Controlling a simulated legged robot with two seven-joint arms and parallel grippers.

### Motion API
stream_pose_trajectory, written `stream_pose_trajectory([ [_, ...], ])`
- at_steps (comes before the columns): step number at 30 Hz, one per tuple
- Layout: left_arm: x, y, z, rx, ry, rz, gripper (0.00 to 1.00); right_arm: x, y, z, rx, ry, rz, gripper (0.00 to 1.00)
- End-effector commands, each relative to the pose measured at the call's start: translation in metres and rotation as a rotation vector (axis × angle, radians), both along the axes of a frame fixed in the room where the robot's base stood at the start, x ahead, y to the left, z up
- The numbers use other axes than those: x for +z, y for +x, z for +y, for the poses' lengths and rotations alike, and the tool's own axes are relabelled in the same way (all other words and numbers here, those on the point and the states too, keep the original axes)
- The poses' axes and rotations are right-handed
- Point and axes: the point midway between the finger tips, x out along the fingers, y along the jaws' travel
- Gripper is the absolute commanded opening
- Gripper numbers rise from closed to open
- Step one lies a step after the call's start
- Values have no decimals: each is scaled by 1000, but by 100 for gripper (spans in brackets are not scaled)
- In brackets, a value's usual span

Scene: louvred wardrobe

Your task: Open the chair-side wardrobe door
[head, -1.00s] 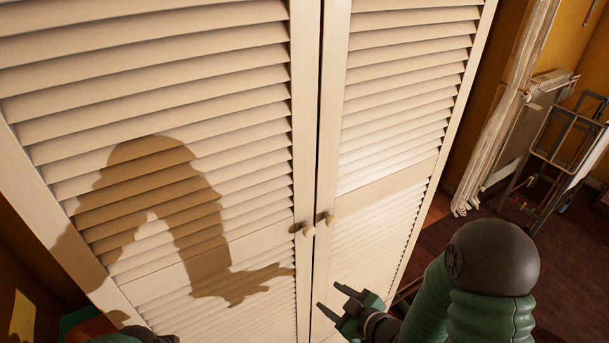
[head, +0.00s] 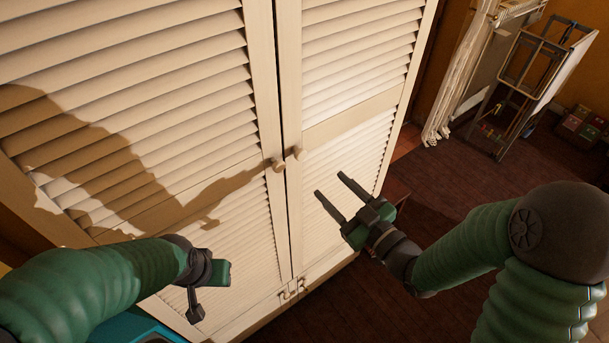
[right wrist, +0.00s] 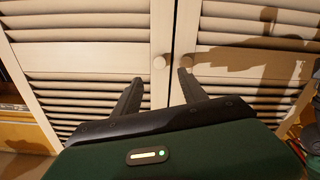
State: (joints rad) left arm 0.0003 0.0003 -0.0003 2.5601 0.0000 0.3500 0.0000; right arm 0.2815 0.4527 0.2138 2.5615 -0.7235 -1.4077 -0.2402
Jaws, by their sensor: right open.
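The cream louvred wardrobe has a left door (head: 130,100) and a right door (head: 355,60), both shut. The left door's round knob (head: 278,164) and the right door's knob (head: 296,153) sit close together at the middle seam. My right gripper (head: 330,184) is open and empty, below and right of the knobs, fingers pointing toward the doors. In the right wrist view a pale knob (right wrist: 159,63) shows just beyond the gap between the fingertips (right wrist: 160,78); a darker knob (right wrist: 187,60) is beside it. My left gripper (head: 197,295) hangs at lower left; its jaw gap is unclear.
A metal-framed cart (head: 520,90) and a pale folded item (head: 455,75) stand right of the wardrobe. Small hooks (head: 292,290) sit low on the wardrobe. The dark wooden floor (head: 450,180) is open at right. No chair is clearly recognisable.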

Motion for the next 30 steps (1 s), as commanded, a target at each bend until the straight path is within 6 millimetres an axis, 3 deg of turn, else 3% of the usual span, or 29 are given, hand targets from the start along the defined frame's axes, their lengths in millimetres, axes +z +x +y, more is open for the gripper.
stream_pose_trajectory([
  [1,-24,0,0,-1,0,0,36,-10,11,8,5,-3,-12,50],
  [3,-35,0,0,-1,0,0,36,-7,24,20,4,-1,-9,50],
  [4,-16,-1,0,-1,0,2,36,5,31,25,5,2,-2,50],
  [5,-10,-1,0,-1,0,1,36,6,38,31,5,2,1,50],
  [12,7,0,0,-1,0,-1,36,4,80,62,4,0,2,50],
  [24,8,0,0,0,0,0,36,1,89,66,1,0,-1,49],
  [30,8,0,0,-1,0,0,36,0,90,66,1,-1,0,22],
])
